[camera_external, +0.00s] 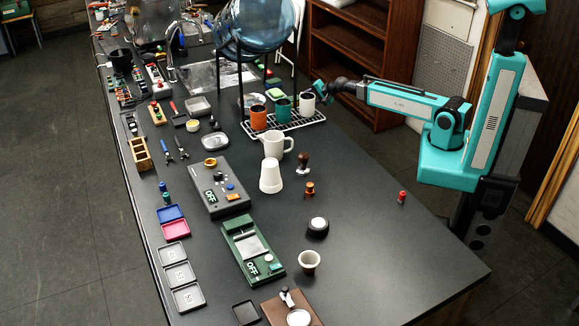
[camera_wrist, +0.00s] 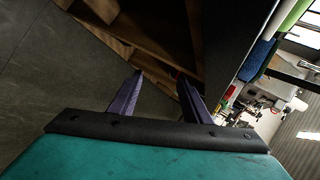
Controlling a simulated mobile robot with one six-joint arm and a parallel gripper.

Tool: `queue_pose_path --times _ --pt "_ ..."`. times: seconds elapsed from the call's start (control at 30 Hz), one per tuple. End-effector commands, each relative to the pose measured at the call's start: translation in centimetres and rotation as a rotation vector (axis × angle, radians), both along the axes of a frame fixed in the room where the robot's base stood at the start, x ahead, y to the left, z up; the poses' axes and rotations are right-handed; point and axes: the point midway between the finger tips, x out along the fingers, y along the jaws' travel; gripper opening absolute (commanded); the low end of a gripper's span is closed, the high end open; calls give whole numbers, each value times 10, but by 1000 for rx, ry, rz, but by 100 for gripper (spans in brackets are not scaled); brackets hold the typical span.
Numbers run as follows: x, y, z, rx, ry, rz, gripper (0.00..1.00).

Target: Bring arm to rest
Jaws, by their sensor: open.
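My teal arm reaches leftward from the right side of the counter in the external view. My gripper (camera_external: 322,92) is at its left end, near the back edge of the counter, just above and beside the wire rack. It looks small there and its fingers are hard to make out. In the wrist view my gripper (camera_wrist: 158,88) shows two purple fingers spread apart with nothing between them. Beyond the fingers are a wooden shelf (camera_wrist: 145,50) and the grey floor.
A wire rack (camera_external: 297,122) with orange, green and white mugs stands close to my gripper. A blue water jug (camera_external: 257,25) stands on a frame behind. A wooden bookcase (camera_external: 350,45) is beyond the counter. The counter's right part (camera_external: 400,250) is mostly clear, with a small red item (camera_external: 402,197).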

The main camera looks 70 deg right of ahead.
Motion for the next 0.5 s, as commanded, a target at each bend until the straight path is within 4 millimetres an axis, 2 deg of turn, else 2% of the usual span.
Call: queue_pose_path --times 0.03,0.1,0.27,0.5 --pt "-7 11 -20 -8 50 31 44" --pt "-16 26 -46 -26 118 79 44" --pt "-41 62 -101 -70 268 210 44" --pt "-91 116 -173 -135 482 438 44"
